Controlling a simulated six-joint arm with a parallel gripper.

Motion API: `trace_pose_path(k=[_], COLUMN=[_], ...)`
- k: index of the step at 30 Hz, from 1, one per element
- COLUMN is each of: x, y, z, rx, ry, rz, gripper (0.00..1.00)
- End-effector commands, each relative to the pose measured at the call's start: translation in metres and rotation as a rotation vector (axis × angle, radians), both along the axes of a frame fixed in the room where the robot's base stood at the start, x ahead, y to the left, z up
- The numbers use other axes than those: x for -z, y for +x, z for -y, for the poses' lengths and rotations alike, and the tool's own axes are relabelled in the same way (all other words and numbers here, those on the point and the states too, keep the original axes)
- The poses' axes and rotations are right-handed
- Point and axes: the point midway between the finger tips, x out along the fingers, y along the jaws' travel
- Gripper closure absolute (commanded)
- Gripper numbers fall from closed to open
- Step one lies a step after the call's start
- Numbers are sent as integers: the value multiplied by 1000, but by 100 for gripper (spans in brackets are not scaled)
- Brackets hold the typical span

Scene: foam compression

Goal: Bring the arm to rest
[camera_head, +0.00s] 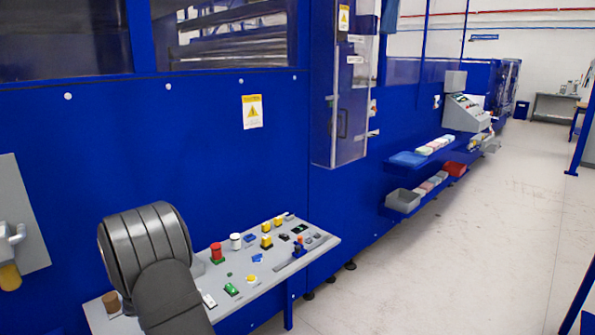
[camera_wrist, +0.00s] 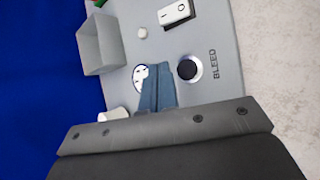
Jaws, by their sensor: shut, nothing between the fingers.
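My gripper (camera_wrist: 154,88) shows in the wrist view as two blue-grey fingers held together, with nothing between them. Its tips are over the grey control panel (camera_wrist: 222,80), in front of a round white dial that they partly cover. Whether they touch the panel I cannot tell. In the head view my dark grey arm rises at the lower left over the panel's left end (camera_head: 97,314); the gripper itself is hidden there.
A black round button (camera_wrist: 188,69) is right of the fingertips, beside the word BLEED. A white rocker switch (camera_wrist: 175,13) and an open grey box (camera_wrist: 98,43) are further up. In the head view, a red button (camera_head: 216,252) is right of my arm; floor (camera_head: 450,260) lies clear at right.

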Motion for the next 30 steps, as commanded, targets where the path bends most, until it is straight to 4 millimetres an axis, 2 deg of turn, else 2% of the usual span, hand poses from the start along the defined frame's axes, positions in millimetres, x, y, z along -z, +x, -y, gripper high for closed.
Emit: trace_pose_path(k=[3, 9, 30], x=[-28, -63, -64], y=[1, -2, -74], z=[-1, -1, -36], rx=[0, 13, 520], ry=[5, 19, 568], rz=[4, -4, -216], gripper=[100, 100, 100])
